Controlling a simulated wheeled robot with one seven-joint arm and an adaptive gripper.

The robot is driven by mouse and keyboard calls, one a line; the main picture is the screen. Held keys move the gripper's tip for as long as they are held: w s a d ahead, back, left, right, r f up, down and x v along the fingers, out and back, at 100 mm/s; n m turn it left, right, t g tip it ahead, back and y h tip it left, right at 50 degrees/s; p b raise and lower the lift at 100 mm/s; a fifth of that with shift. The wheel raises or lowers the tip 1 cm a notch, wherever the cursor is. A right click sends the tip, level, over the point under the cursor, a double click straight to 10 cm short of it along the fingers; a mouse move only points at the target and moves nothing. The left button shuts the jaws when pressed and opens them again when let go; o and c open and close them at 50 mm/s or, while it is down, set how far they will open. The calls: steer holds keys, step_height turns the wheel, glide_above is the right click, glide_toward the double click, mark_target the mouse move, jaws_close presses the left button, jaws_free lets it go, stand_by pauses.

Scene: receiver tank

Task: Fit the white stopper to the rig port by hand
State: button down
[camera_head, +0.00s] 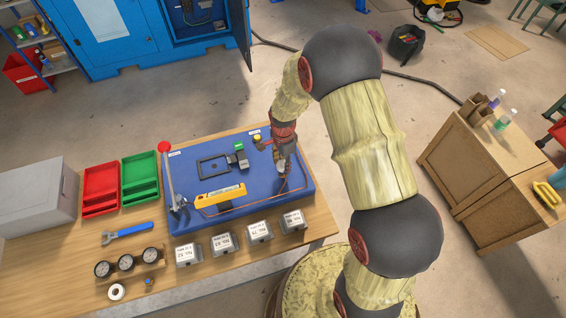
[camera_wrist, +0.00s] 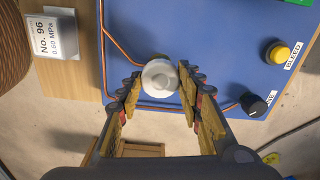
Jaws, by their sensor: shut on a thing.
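The white stopper (camera_wrist: 160,77), round with a raised middle, shows between the fingertips of my gripper (camera_wrist: 160,86) in the wrist view. The fingers are shut on its sides. In the head view my gripper (camera_head: 283,168) points down over the right part of the blue rig panel (camera_head: 245,153). The stopper cannot be made out there. The rig port is not visible as an open hole. I cannot tell whether the stopper is in it or above it.
A copper line (camera_wrist: 122,50) runs across the panel near the stopper. A yellow button (camera_wrist: 277,53) and a black knob (camera_wrist: 254,103) stand to its right. Several weights, including one block (camera_head: 292,221), line the front. Red (camera_head: 100,188) and green trays (camera_head: 140,178) stand left.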

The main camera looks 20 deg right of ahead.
steer(key=shift+f, duration=0.1)
steer(key=c, duration=1.1)
jaws_free()
steer(key=shift+c, duration=0.2)
